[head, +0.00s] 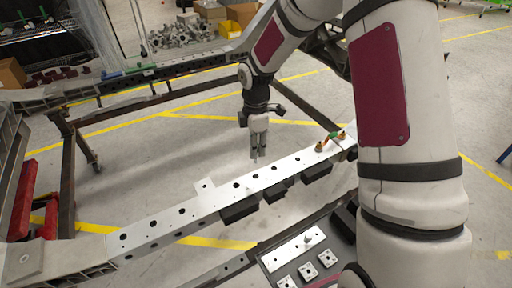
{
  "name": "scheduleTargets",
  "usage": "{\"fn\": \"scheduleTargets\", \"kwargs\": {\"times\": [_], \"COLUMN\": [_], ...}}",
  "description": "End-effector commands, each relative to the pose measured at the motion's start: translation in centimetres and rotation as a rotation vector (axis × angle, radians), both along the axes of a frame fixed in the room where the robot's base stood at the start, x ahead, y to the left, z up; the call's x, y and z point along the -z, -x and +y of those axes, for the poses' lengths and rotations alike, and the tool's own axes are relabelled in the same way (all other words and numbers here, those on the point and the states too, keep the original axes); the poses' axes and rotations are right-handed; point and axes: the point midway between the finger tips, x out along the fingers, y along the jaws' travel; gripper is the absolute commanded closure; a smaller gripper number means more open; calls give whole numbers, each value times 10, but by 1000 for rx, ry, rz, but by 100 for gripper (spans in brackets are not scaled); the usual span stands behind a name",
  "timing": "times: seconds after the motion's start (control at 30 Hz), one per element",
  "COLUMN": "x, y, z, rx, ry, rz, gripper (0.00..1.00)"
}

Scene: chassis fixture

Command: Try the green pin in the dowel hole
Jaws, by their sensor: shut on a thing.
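My gripper (258,151) points down above the far edge of the long pale beam (223,203), near its middle. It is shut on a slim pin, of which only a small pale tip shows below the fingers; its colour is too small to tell. Dark round holes run along the beam's top face, and I cannot tell which is the dowel hole. The tip looks apart from the nearest holes.
A dark tray (270,262) at the front holds a pale plate (292,248) with a small upright pin, and several square blocks. Dark blocks (240,211) line the beam's near side. A dark frame (68,170) stands behind the beam. A yellow bin (230,28) is far back.

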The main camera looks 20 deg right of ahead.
Motion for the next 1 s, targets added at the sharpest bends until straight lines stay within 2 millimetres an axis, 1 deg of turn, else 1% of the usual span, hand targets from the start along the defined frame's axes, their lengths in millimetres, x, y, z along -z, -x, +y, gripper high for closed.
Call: {"fn": "scheduleTargets", "kwargs": {"times": [0.1,1.0], "x": [-8,-55], "y": [1,0], "z": [0,0], "rx": [0,1], "ry": [0,0], "rz": [-1,-1], "gripper": [100,100]}}
